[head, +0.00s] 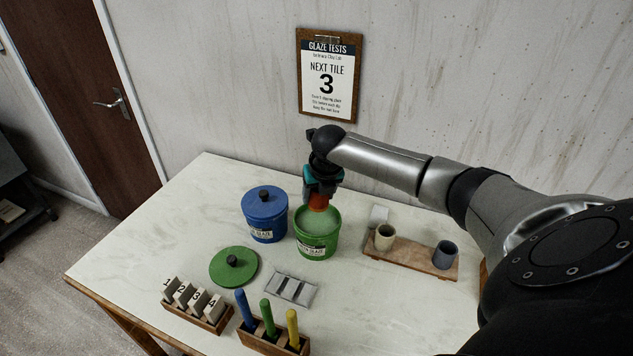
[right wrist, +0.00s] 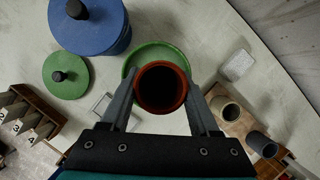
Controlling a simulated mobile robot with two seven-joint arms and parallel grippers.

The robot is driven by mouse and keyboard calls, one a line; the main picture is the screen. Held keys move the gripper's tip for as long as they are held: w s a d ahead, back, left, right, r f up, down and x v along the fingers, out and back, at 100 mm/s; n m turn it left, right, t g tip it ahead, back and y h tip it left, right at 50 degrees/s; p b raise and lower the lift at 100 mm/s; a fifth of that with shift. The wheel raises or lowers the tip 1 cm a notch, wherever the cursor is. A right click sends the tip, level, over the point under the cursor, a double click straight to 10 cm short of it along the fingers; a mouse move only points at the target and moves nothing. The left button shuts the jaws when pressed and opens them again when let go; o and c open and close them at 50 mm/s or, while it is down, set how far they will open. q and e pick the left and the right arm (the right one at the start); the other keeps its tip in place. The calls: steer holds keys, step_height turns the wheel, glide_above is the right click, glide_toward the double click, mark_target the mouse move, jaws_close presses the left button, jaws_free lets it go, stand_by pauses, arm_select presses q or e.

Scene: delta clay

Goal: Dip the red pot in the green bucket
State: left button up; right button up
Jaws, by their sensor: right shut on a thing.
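The red pot (head: 318,202) is held upright by my right gripper (head: 320,186) at the mouth of the green bucket (head: 331,243). The bucket is open, with pale liquid inside. Whether the pot's base touches the liquid is unclear. In the right wrist view, the fingers of my right gripper (right wrist: 161,95) are shut on both sides of the red pot (right wrist: 183,84), whose dark hollow faces the camera. The green bucket (right wrist: 150,48) shows behind it, mostly hidden. My left gripper is not in view.
A lidded blue bucket (head: 264,225) stands just left. A green lid (head: 222,268) lies in front. A board (head: 413,257) with two cups stands right. A numbered tile rack (head: 190,309) and a colored-stick holder (head: 262,341) are near the front. The table's left part is clear.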

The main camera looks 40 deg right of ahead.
steer(key=shift+w+a+f, duration=0.1)
steer(key=shift+a+f, duration=0.05)
step_height(320, 180, down, 4)
steer(key=b, duration=0.4)
steer(key=shift+r+b, duration=0.25)
steer(key=shift+b, duration=0.05)
step_height(320, 180, down, 5)
steer(key=shift+r+b, duration=0.2)
steer(key=shift+b, duration=0.9)
steer(key=shift+p, duration=0.35)
steer(key=shift+f, duration=0.4)
stand_by(1.6)
stand_by(0.4)
step_height(320, 180, up, 7)
steer(key=p, duration=0.7)
steer(key=shift+f, duration=0.15)
